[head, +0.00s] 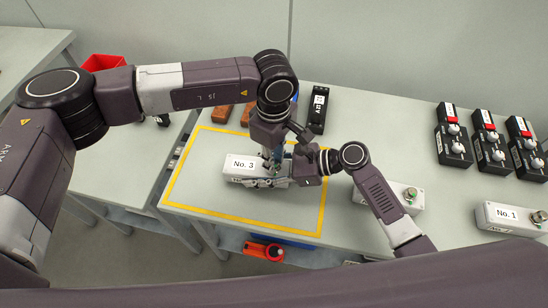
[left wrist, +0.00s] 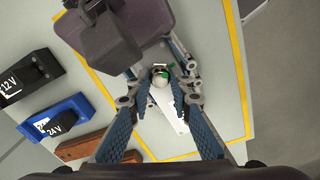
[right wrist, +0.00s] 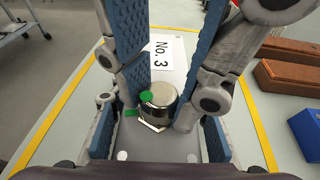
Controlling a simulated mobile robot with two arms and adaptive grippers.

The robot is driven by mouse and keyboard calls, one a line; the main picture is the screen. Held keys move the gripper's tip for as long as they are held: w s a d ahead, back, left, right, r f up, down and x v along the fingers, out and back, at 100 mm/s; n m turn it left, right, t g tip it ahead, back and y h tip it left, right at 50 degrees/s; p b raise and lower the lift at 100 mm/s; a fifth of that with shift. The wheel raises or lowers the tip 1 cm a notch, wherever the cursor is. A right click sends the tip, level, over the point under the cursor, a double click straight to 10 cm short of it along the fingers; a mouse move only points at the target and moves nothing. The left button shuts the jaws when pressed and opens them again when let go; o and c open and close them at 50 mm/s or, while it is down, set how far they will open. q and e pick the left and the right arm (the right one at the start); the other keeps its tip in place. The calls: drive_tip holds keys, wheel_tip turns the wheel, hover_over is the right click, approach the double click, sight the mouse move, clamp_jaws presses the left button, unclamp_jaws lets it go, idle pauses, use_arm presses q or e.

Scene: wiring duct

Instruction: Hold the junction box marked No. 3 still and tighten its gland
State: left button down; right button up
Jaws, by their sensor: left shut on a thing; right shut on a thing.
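The white junction box marked No. 3 (head: 240,164) lies inside the yellow outline on the table. Its metal gland (right wrist: 160,100) has a hex base; a green mark shows on the gland and another on the box beside it. The gland also shows in the left wrist view (left wrist: 160,78). My left gripper (left wrist: 163,88) reaches down from above, its fingers shut on the gland from both sides. My right gripper (right wrist: 158,135) comes in at the box's right end in the head view, its fingers shut on the box's sides. In the head view the grippers hide the gland.
Another box (head: 410,192) stands to the right behind my right arm, and box No. 1 (head: 500,216) farther right. Several black switch units (head: 490,150) stand at the back right. Brown blocks (left wrist: 85,145), a blue 24 V unit (left wrist: 55,118) and a black 12 V unit (left wrist: 25,80) line the back.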

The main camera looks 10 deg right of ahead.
use_arm(q)
drive_tip(key=shift+d+r+m, duration=0.1)
drive_tip(key=shift+d+m, duration=0.05)
drive_tip(key=shift+m, duration=0.65)
drive_tip(key=c, duration=2)
unclamp_jaws()
wheel_tip(320, 180, up, 12)
drive_tip(key=shift+s, duration=0.1)
